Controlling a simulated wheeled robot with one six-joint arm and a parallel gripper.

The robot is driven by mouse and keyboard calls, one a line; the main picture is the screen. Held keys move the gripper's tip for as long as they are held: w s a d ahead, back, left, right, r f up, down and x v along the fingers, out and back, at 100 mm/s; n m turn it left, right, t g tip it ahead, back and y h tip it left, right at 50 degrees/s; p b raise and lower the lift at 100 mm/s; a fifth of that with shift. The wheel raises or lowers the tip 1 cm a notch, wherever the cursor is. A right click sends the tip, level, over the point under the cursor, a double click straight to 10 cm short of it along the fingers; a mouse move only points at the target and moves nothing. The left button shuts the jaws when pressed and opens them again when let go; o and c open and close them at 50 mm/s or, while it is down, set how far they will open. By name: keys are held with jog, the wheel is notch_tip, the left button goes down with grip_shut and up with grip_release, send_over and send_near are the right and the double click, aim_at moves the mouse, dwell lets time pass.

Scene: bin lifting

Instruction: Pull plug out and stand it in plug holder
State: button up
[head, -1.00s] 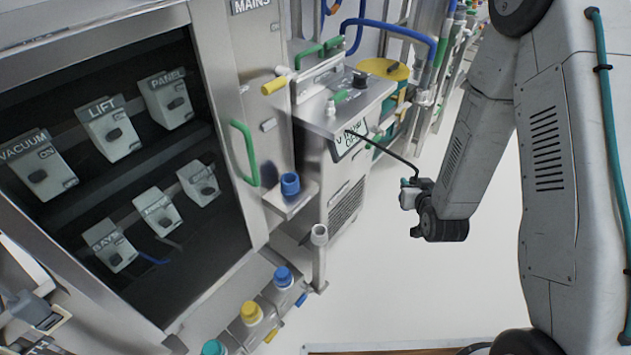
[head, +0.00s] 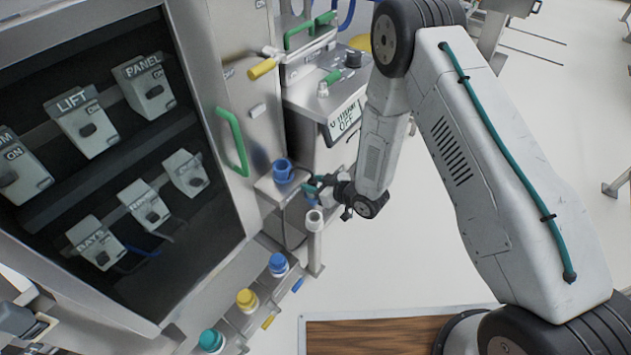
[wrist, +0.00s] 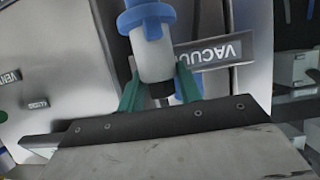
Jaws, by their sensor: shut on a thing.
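My gripper (head: 318,184) is shut on a plug and sits beside a metal bracket, close above the grey post of the plug holder (head: 314,218). In the wrist view the plug (wrist: 154,58) has a white body, a blue collar and a dark end, and stands between my green fingers (wrist: 160,88). In the head view only a bit of blue shows under the fingers. I cannot tell whether its lower end is in the holder or just above it. A blue socket (head: 284,170) stands on the bracket.
A cabinet with labelled switches (head: 89,126) fills the left. A green handle (head: 232,143) sticks out near the bracket. Blue, yellow (head: 247,300) and teal fittings stand low in front. A VACUUM label (wrist: 212,53) shows behind the plug. The floor on the right is open.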

notch_tip(320, 180, down, 5)
jog(key=shift+d, duration=0.1)
jog(key=shift+r, duration=0.35)
jog(key=shift+d, duration=0.1)
jog(key=shift+f, duration=0.1)
jog(key=shift+f, duration=1.4)
jog(key=shift+f, duration=0.1)
jog(key=shift+f, duration=1.05)
jog(key=shift+f, duration=1.15)
dwell(0.5)
jog(key=o, duration=1.2)
